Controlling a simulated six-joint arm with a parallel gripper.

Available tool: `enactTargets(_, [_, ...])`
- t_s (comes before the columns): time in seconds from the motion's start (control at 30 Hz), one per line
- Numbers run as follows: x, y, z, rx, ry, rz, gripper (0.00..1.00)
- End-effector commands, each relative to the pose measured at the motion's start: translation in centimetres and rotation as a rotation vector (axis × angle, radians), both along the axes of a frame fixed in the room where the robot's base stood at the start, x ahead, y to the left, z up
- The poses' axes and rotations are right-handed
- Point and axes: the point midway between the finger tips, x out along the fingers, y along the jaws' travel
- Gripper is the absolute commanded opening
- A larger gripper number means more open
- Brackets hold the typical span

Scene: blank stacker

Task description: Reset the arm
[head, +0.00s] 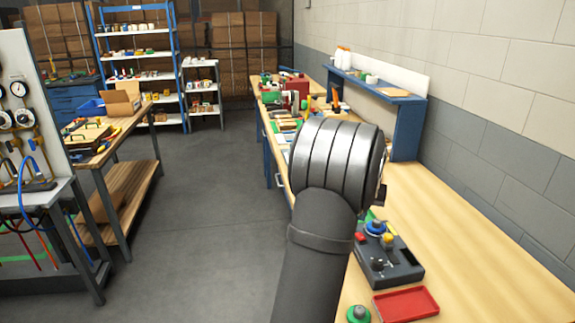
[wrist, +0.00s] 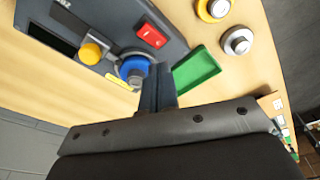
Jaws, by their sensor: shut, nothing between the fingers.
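My gripper (wrist: 157,76) shows in the wrist view with its dark fingers together and nothing between them. Its tips appear beside a blue knob (wrist: 134,67) on a grey control box (wrist: 30,15); I cannot tell whether they touch it. The box also carries a yellow button (wrist: 90,53), a red switch (wrist: 151,35) and a dark display. In the head view my dark arm rises from the bottom, bending at a large ribbed joint, and the gripper is hidden.
In the wrist view a green tray (wrist: 198,70) and round pieces (wrist: 238,41) lie beside the box. In the head view a dark control box (head: 397,268) and red tray (head: 405,304) sit on the wooden bench (head: 480,255), beside the wall. Its near right is clear.

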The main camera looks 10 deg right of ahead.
Motion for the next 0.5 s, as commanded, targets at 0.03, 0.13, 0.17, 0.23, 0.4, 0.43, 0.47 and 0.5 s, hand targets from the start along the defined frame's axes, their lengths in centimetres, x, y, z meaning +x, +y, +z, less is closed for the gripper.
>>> enactTargets(0.03, [0.0,0.0,-0.9,0.001,0.002,0.000,0.00])
enactTargets(0.13, [0.0,0.0,-2.5,0.002,0.003,0.000,0.00])
enactTargets(0.17, [0.0,0.0,-2.9,0.002,0.003,0.000,0.00])
enactTargets(0.23, [0.0,0.0,-3.7,0.001,0.002,0.000,0.00])
enactTargets(0.4, [0.0,0.0,-5.1,0.001,0.001,0.000,0.00])
enactTargets(0.43, [0.0,0.0,-5.2,0.000,0.000,0.000,0.00])
enactTargets(0.47, [0.0,0.0,-5.2,0.000,0.000,0.000,0.00])
enactTargets(0.5, [0.0,0.0,-5.1,-0.001,-0.001,0.000,0.00])
